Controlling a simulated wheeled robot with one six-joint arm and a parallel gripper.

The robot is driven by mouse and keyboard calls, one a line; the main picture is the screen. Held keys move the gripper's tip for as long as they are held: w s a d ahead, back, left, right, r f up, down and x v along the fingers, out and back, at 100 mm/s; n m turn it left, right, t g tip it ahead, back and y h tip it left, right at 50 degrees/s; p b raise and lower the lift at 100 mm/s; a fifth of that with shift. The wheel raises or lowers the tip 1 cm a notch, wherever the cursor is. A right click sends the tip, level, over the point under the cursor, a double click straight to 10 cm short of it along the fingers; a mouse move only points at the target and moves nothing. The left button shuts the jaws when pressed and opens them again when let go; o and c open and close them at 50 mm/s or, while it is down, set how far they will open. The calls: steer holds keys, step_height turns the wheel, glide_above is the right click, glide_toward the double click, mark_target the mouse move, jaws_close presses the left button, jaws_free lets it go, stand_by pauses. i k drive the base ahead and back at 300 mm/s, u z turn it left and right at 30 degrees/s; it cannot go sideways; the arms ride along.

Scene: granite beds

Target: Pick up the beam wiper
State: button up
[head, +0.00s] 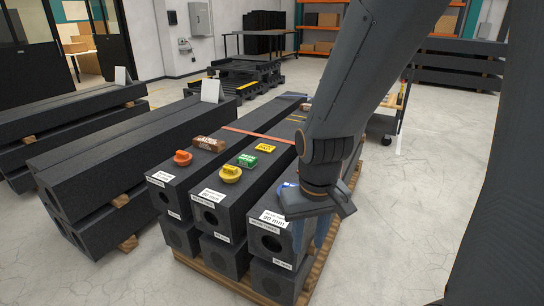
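I cannot tell for certain which item is the beam wiper. A small blue item (287,186) shows on top of the right-hand beam, mostly hidden behind my wrist. An orange round-topped piece (182,157) and a yellow one (230,174) stand near the beams' front ends. My gripper (313,238) points down at the front right end of the beam stack, right of the blue item. Its bluish-grey fingers hang by the beam's right side. Their tips are small and partly hidden, so I cannot tell whether they hold anything.
Black beams (213,206) with white labels are stacked on a wooden pallet (217,281). A brown block (208,144), a green box (247,160) and a yellow block (266,149) lie on top. More beams (120,150) stand left. A wheeled cart (392,105) is behind my arm. Floor is clear in front.

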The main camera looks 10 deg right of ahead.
mark_target(245, 161)
steer(key=z, duration=0.15)
steer(key=i, duration=0.9)
steer(key=u, duration=0.25)
